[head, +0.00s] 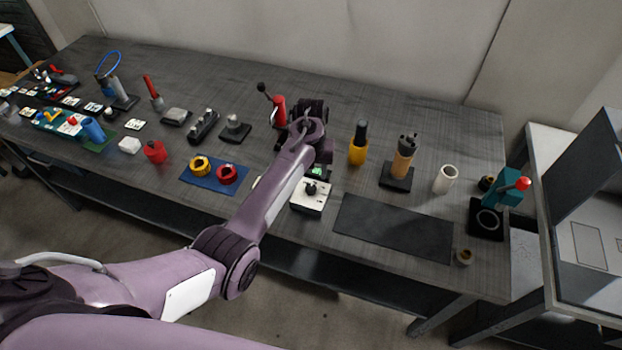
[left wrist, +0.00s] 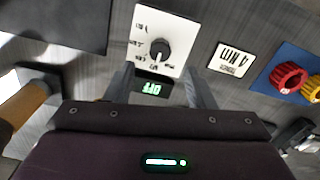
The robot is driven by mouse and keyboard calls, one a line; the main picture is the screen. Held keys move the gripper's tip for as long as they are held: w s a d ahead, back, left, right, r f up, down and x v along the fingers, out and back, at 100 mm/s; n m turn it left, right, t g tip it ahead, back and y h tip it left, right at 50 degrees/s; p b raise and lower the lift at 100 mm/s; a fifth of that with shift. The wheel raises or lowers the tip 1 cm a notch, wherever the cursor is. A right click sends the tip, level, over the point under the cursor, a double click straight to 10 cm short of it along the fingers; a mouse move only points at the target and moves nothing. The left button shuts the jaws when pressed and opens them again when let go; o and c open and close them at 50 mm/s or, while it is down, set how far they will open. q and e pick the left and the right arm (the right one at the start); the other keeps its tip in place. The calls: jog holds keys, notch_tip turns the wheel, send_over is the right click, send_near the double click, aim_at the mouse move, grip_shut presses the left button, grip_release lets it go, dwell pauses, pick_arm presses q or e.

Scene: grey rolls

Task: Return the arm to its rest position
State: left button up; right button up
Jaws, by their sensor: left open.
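My left arm reaches from the lower left of the head view over the middle of the workbench. Its gripper (head: 319,157) is over the bench, just behind a white control box (head: 309,196) with a black dial. In the left wrist view the two fingers of the gripper (left wrist: 160,88) are apart, with nothing held between them. The white box (left wrist: 177,22) and its dial lie just beyond the fingertips. A small green display (left wrist: 152,88) reading OFF shows between the fingers. Whether a finger touches the box cannot be told. My right gripper is not in view.
A blue mat (head: 214,175) with a yellow and a red ring lies left of the arm. An orange bottle (head: 358,148) and a dark mat (head: 393,226) are to the right. Several tools fill the bench's left.

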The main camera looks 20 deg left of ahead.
pick_arm(q)
jog(key=shift+r, duration=0.4)
